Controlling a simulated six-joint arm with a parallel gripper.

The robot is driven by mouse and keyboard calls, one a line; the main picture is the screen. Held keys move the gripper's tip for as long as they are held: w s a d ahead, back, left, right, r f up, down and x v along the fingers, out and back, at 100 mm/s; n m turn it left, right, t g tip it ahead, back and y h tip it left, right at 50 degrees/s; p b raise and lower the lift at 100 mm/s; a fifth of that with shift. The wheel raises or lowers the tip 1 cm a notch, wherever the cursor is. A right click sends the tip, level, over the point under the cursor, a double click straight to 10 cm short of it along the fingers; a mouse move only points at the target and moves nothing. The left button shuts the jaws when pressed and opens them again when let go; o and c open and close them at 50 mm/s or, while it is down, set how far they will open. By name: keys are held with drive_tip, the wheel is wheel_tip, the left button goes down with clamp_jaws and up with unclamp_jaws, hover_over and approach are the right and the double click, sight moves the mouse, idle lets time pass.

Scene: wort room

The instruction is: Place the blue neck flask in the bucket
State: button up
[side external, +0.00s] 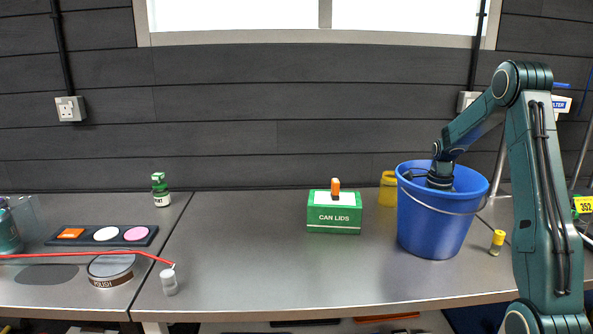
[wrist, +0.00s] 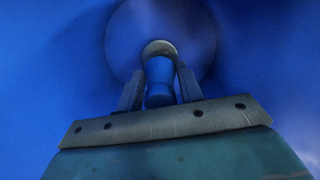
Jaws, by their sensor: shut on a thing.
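The blue bucket (side external: 430,225) stands upright on the bench at the right of the side view, its wire handle hanging across the front. My arm reaches down into its mouth, so the bucket wall hides my gripper in that view. In the wrist view, my gripper (wrist: 159,85) is shut on the blue neck flask (wrist: 159,72), with one finger on each side of it. The flask has a blue body and a pale, round far end. Blue bucket walls (wrist: 60,60) surround it, and the round bucket floor (wrist: 125,30) lies beyond. I cannot tell whether the flask touches the floor.
A green can-lids box (side external: 334,218) stands left of the bucket, with an orange-topped item on it. A yellow container (side external: 388,190) is behind the bucket. A small yellow vial (side external: 497,242) stands to its right.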

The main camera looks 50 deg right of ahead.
drive_tip(key=o, duration=1.1)
drive_tip(key=shift+f, duration=0.1)
wheel_tip(320, 180, up, 12)
drive_tip(key=shift+r, duration=0.2)
idle(0.4)
